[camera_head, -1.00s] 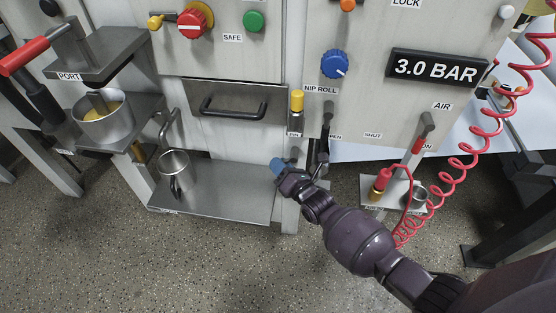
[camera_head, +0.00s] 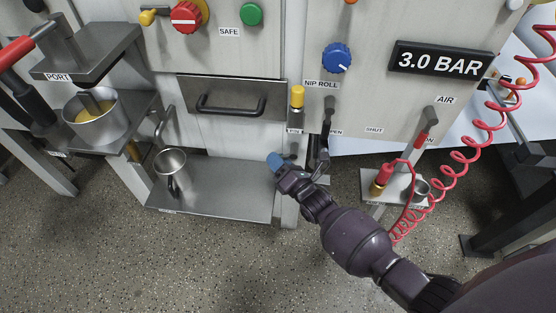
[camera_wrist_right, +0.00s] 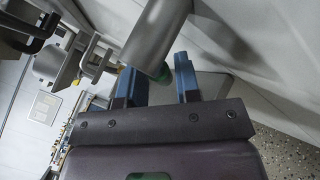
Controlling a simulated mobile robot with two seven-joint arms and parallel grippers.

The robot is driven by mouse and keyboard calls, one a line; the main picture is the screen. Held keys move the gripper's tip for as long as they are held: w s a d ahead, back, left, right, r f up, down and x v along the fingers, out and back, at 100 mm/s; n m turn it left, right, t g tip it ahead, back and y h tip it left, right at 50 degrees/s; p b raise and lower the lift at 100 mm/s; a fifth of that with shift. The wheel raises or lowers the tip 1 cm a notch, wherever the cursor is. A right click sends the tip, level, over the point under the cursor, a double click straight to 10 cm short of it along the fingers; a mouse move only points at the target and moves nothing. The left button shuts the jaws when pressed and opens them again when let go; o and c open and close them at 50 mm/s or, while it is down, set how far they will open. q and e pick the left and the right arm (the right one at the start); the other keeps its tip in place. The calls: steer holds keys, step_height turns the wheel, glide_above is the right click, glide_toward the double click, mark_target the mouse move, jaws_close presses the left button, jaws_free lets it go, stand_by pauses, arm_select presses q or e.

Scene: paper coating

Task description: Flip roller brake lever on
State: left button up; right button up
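I cannot read a brake label on any lever. A yellow-topped handle (camera_head: 297,97) stands upright on the machine front, its label partly hidden. To its right a dark lever (camera_head: 328,115) stands by the OPEN and SHUT labels. My right gripper (camera_head: 274,161) is low in front of the machine, below the yellow-topped handle; its blue fingers overlap in the head view. In the right wrist view my right gripper (camera_wrist_right: 160,82) has its fingers apart. A grey cylinder (camera_wrist_right: 155,40) reaches down toward the gap between them; I cannot tell whether it touches. My left gripper is out of view.
A metal shelf (camera_head: 225,200) with a steel mug (camera_head: 172,172) lies left of my right gripper. A drawer handle (camera_head: 230,106) is above it. A coiled red hose (camera_head: 470,150) hangs at the right. A pot (camera_head: 92,118) stands at the left.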

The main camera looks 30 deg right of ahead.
arm_select(q)
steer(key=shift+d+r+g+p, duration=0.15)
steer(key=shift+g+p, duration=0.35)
steer(key=shift+p, duration=0.55)
arm_select(e)
steer(key=v, duration=1)
steer(key=shift+s, duration=0.4)
